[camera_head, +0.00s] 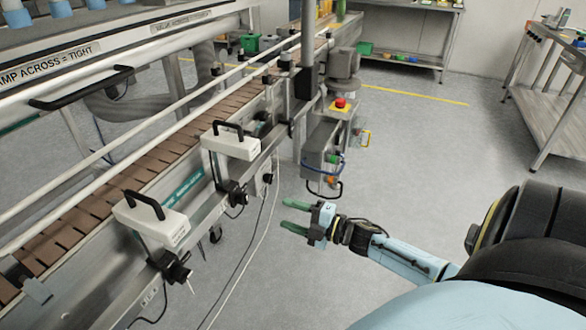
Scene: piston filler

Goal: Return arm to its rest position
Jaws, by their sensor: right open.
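My right gripper (296,216) is in the lower middle of the head view, with its two green-tipped fingers apart and nothing between them. It points left, over the grey floor, to the right of the conveyor (150,165). My light blue right forearm (405,256) runs from the gripper to the lower right. The gripper touches nothing that I can see. My left gripper does not show.
Two white boxes with black handles, a nearer one (158,220) and a farther one (232,143), sit along the conveyor side. Cables hang near the gripper. A metal workbench (545,110) is right. Open floor (420,150) lies between.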

